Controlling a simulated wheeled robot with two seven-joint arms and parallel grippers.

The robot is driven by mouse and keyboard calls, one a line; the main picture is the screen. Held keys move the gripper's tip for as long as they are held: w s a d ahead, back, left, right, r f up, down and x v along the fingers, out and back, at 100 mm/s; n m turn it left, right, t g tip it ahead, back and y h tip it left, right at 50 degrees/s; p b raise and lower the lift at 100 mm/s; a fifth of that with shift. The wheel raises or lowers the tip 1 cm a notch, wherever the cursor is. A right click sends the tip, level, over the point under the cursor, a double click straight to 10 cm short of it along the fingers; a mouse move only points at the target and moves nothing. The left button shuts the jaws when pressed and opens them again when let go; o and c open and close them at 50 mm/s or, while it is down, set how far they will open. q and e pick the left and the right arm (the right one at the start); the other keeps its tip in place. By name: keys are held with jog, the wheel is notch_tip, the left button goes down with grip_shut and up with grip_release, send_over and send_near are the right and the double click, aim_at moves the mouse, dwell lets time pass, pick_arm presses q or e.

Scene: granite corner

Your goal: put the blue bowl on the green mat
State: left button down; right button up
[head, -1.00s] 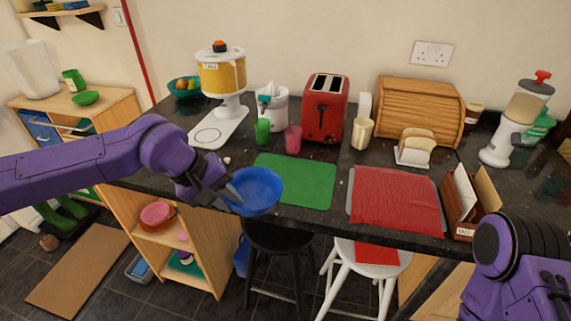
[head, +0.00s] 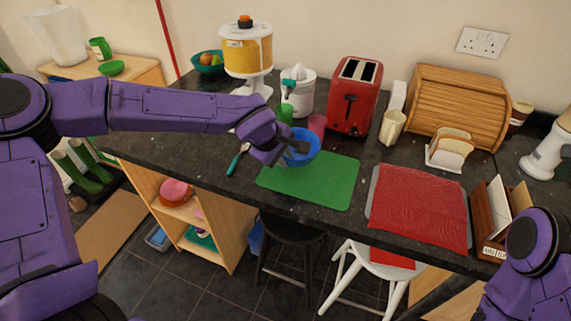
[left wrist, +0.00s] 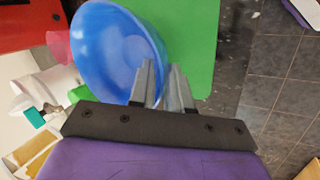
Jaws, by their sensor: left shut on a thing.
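The blue bowl (head: 306,146) is at the back left part of the green mat (head: 325,186) in the head view. My left gripper (head: 284,153) is shut on its rim from the left. In the left wrist view the bowl (left wrist: 105,45) fills the upper left, its rim at the two grey fingers (left wrist: 163,85), and the green mat (left wrist: 198,40) lies behind it. The bowl looks empty and roughly upright. I cannot tell whether its base touches the mat. My right arm shows at the lower right, but its gripper is out of view.
A pink cup (head: 317,124) and a green cup (head: 284,113) stand close behind the bowl. A red toaster (head: 353,97) is farther back. A teal-handled utensil (head: 236,160) lies left of the mat. A red cloth-like mat (head: 418,208) lies to the right. Most of the green mat is bare.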

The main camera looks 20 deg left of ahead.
pick_arm(q)
jog(key=shift+w+d+f, duration=0.15)
jog(key=shift+w+f, duration=0.1)
jog(key=shift+f, duration=0.15)
notch_tip(320, 180, down, 3)
jog(key=shift+s+r, duration=0.1)
jog(key=shift+r, duration=0.05)
jog(key=shift+f, duration=0.2)
jog(key=c, duration=1.1)
grip_release()
jog(key=shift+r, duration=0.2)
jog(key=v, duration=1.2)
